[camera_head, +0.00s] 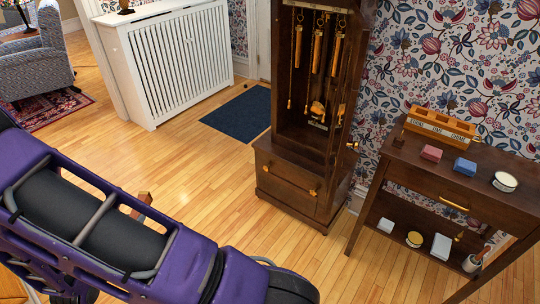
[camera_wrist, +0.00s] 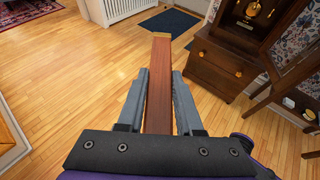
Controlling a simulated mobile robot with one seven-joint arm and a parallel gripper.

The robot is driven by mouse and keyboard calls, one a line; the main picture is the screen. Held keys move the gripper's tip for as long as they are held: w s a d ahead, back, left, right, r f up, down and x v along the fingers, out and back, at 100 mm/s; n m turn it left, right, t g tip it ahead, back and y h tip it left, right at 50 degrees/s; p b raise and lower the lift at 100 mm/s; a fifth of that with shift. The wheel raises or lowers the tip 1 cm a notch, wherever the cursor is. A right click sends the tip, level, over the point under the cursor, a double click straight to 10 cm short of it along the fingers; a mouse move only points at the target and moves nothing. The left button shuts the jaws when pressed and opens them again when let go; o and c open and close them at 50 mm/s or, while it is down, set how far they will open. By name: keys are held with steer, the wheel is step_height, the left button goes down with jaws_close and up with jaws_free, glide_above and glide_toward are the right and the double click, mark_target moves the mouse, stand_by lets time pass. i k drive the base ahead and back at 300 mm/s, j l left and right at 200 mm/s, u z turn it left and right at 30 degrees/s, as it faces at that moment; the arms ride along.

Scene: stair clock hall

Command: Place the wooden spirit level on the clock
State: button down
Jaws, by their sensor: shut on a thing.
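My gripper (camera_wrist: 160,78) is shut on the wooden spirit level (camera_wrist: 159,105), a long reddish-brown bar with a lighter end, pointing away from the wrist between the two grey fingers. In the head view a small wooden end of the level (camera_head: 145,198) shows beyond my purple arm; the rest and the gripper are hidden. The clock (camera_head: 287,193) is a tall dark wood case with brass weights, chains and a drawer base, standing on the floor against the wall. It also shows in the wrist view (camera_wrist: 214,70), ahead and right of the level, apart from it. Its top is out of view.
A dark side table (camera_head: 404,158) right of the clock holds a wooden lettered block (camera_head: 440,123), small boxes and a round tin. A white radiator cover (camera_head: 180,70) and blue mat (camera_head: 240,113) lie beyond. Wooden floor before the clock is clear.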

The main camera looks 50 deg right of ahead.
mark_target(286, 156)
steer(key=i+l, duration=0.2)
steer(key=i, duration=0.2)
steer(key=i+l, duration=0.2)
steer(key=i, duration=0.2)
steer(key=i+l, duration=0.2)
steer(key=i, duration=0.25)
steer(key=i+l, duration=0.2)
steer(key=i, duration=0.2)
steer(key=i+z, duration=0.1)
steer(key=i, duration=0.9)
steer(key=i+z, duration=0.1)
steer(key=z, duration=3.7)
steer(key=i+j, duration=0.2)
steer(key=i+j+z, duration=0.05)
steer(key=j, duration=0.05)
